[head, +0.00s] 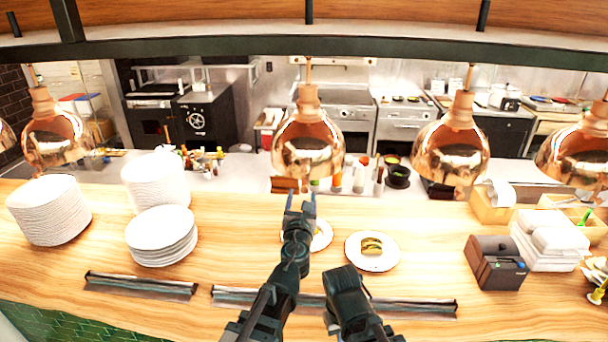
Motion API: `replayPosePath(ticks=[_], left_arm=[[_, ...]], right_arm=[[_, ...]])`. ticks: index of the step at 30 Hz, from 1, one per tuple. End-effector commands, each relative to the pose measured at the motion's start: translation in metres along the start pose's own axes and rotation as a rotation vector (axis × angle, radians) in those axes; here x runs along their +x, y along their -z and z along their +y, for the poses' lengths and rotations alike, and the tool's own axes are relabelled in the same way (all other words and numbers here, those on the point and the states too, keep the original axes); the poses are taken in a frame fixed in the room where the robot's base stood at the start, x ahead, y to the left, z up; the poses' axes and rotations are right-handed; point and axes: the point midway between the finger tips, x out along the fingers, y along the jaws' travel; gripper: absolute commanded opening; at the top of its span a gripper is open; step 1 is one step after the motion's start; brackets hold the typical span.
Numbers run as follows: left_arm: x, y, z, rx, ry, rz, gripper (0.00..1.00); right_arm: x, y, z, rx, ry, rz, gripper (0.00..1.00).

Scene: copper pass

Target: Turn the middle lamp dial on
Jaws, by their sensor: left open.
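Several shiny copper dome lamps hang in a row over the wooden counter. The lamp nearest the picture's centre (307,148) hangs just above and beyond my left gripper (301,203). The gripper points up and away, with its two fingers apart and nothing between them. Whether it touches anything is hard to tell, but it appears below the lamp's rim. I cannot make out a lamp dial on this lamp or its neighbours. My right arm shows at the bottom centre, bent, and its fingers are not visible.
The counter (430,245) holds plate stacks (48,212) at left and two food plates, one (372,250) right of my left arm and one partly behind it. Other lamps (452,150) hang at either side. A dark card terminal box (495,264) stands at right.

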Motion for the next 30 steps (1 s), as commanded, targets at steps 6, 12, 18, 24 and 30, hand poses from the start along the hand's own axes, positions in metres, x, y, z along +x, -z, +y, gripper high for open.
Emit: replayPosePath(ticks=[6,12,18,24,30], left_arm=[[0.038,0.000,-0.001,-0.002,-0.002,0.001,0.63],[0.080,0.000,0.000,-0.002,-0.002,0.001,0.63],[0.115,0.000,0.000,-0.003,-0.002,0.001,0.63],[0.126,0.000,0.000,-0.003,-0.001,0.001,0.63],[0.125,0.000,0.000,-0.003,-0.001,0.001,0.63]], right_arm=[[0.000,0.000,0.000,0.000,0.000,0.000,0.00],[0.000,0.000,0.000,0.000,0.000,0.000,0.00],[0.000,0.000,0.000,0.000,0.000,0.000,0.00],[0.000,0.000,0.000,0.000,0.000,0.000,0.00],[0.000,0.000,0.000,0.000,0.000,0.000,0.00]])
